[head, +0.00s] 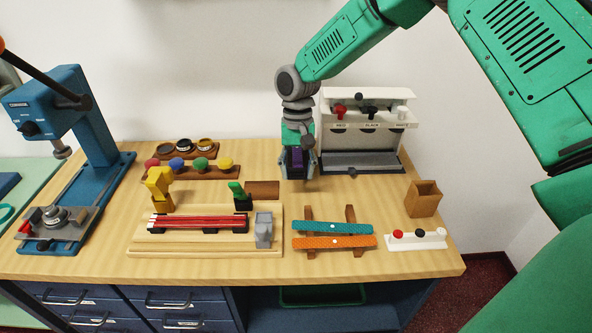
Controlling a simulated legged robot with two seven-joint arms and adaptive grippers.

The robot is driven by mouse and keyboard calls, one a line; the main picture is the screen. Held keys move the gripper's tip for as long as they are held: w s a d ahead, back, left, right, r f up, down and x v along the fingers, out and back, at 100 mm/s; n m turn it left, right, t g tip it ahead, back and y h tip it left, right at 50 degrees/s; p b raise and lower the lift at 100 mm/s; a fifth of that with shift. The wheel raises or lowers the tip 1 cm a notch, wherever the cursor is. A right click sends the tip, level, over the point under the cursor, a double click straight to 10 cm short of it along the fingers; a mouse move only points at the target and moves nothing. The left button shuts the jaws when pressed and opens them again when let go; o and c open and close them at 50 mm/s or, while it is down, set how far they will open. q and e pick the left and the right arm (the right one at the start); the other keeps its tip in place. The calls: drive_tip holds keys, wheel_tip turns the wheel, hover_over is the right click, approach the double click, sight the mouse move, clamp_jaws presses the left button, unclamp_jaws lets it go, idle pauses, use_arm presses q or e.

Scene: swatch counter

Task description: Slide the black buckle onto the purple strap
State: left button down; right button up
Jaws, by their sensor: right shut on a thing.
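My right gripper (298,174), on the green arm from the right, is shut on a purple piece that looks like the purple strap (297,158). It is held low over the back of the table, left of the white dispenser; most of it is hidden between the fingers. The dispenser (338,137) carries red, black and white parts above labels. A small black piece (353,172) sits at its front edge. A black piece (420,233) also stands on a small white stand. I cannot tell which black piece is the buckle. My left gripper is not in view.
A wooden fixture (190,248) holds red strips, with a yellow clamp, a green-handled clamp and a grey block. Teal (315,227) and orange (320,242) straps lie on a wooden rack. A blue press (90,120) stands left. A wooden box (423,200) is at right.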

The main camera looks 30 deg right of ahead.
sight(298, 156)
drive_tip(key=shift+d, duration=0.35)
drive_tip(key=shift+a+p, duration=0.1)
drive_tip(key=shift+p, duration=0.25)
drive_tip(key=shift+a, duration=0.1)
idle(0.5)
drive_tip(key=shift+r+p, duration=0.1)
drive_tip(key=shift+p, duration=0.4)
drive_tip(key=shift+w+d, duration=0.4)
drive_tip(key=shift+w, duration=0.25)
drive_tip(key=shift+w+d, duration=0.35)
drive_tip(key=shift+w, duration=0.25)
drive_tip(key=shift+w+d, duration=0.35)
drive_tip(key=shift+w, duration=0.25)
drive_tip(key=shift+w+d, duration=0.35)
drive_tip(key=shift+w, duration=0.2)
drive_tip(key=shift+w+d, duration=0.1)
drive_tip(key=shift+w, duration=0.05)
